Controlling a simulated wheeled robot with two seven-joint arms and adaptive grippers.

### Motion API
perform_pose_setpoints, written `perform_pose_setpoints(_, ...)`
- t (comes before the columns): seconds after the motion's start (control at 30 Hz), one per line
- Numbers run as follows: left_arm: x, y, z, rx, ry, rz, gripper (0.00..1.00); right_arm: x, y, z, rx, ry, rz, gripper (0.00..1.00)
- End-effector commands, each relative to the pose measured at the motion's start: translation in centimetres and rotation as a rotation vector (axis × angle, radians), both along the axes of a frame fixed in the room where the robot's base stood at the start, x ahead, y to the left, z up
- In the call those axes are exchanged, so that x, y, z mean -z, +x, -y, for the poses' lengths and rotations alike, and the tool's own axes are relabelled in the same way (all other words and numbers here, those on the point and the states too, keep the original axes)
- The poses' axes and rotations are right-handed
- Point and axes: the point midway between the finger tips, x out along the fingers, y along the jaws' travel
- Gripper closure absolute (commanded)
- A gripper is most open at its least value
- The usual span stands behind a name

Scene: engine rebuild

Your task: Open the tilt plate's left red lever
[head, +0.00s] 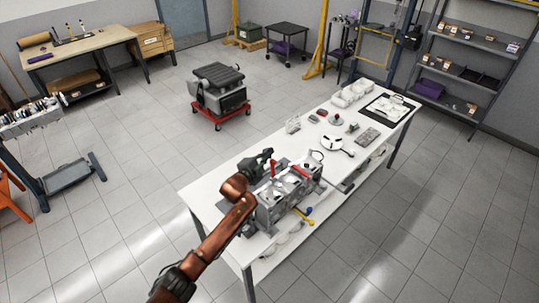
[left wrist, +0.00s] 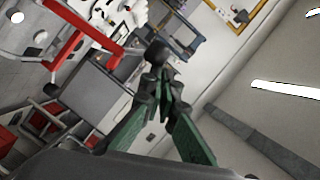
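The grey tilt plate with the engine part on it (head: 268,215) stands on the near half of the white table. Its left red lever (head: 272,169) stands upright near my gripper, and a second red lever (head: 300,171) slants to its right. My left gripper (head: 267,154) is just left of and above the left lever. In the left wrist view its green fingers (left wrist: 163,88) come together at the tips, with no object visible between them. My right gripper is not in view.
The white table (head: 215,190) also holds a white rounded part (head: 332,143), small parts and a black tray (head: 388,108) farther back. A yellow handle (head: 303,216) sticks out at the plate's near side. A red wheeled stand (head: 219,115) is beyond the table.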

Motion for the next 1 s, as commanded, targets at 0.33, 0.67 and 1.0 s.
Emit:
perform_pose_setpoints(0.33,0.1,0.2,-0.6,-0.007,0.003,-0.002,1.0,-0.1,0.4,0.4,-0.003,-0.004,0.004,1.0)
perform_pose_setpoints(0.67,-1.3,-0.4,0.8,-0.003,0.002,-0.002,1.0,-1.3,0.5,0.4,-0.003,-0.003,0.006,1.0)
perform_pose_setpoints(1.0,-3.2,-4.4,0.7,0.002,0.003,0.005,1.0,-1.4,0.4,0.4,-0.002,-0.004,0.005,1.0)
